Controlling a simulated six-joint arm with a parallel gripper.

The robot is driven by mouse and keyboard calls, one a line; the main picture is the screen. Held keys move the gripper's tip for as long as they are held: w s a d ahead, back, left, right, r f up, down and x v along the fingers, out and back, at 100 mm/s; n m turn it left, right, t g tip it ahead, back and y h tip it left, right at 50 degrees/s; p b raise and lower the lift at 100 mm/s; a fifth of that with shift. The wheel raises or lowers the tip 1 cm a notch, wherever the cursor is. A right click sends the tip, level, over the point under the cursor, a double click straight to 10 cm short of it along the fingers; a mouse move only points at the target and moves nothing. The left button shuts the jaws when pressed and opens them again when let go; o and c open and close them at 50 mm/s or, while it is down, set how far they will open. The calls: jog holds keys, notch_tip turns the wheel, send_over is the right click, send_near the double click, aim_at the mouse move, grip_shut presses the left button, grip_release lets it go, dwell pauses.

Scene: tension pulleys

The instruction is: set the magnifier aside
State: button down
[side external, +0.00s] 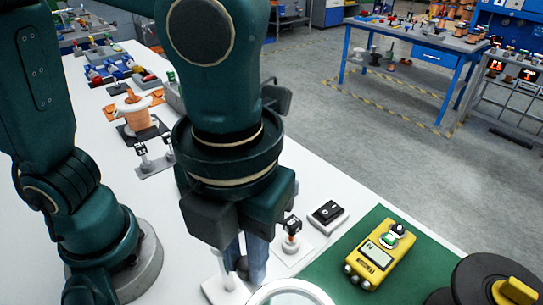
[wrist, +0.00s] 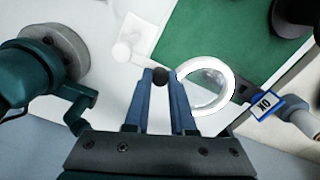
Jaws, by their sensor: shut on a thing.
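The magnifier (wrist: 232,84) shows in the wrist view as a white ring around a clear lens, right beside my right finger and over the green mat's edge. In the side view its white rim (side external: 290,284) is cut off by the bottom edge. I cannot tell whether this knob belongs to the magnifier. In the side view my gripper (side external: 248,262) is low over the white table, left of the mat, and its body hides part of the scene.
A yellow meter (side external: 372,262) lies on the green mat (side external: 335,262). A black reel with a yellow knob (side external: 515,290) is at the right. A black switch (side external: 327,212) and a small post (side external: 291,228) stand near my gripper.

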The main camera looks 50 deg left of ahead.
aim_at(244, 263)
jog(key=shift+s, duration=0.1)
jog(key=c, duration=0.8)
grip_release()
jog(key=shift+o, duration=0.2)
jog(key=shift+r, duration=0.15)
jog(key=shift+r, duration=2.45)
